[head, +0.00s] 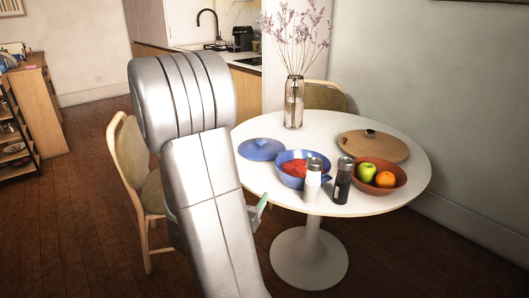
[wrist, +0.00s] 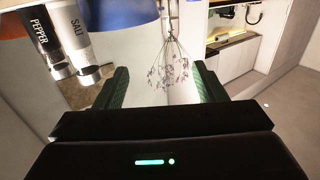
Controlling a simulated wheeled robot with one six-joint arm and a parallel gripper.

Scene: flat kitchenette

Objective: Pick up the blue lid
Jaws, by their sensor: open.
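The blue lid (head: 261,151) lies flat on the left part of the round white table in the head view, its knob up. It is just left of a blue bowl (head: 291,181) holding something red. Blue surfaces show at that view's top edge; I cannot tell which is lid or bowl.
A white shaker (head: 313,182) and a black shaker (head: 343,182) stand near the table's front edge. A fruit bowl (head: 394,188), a wooden board (head: 358,150) and a glass vase (head: 293,108) with tall flowers are also on the table (head: 335,125). A chair (head: 133,160) stands to the left.

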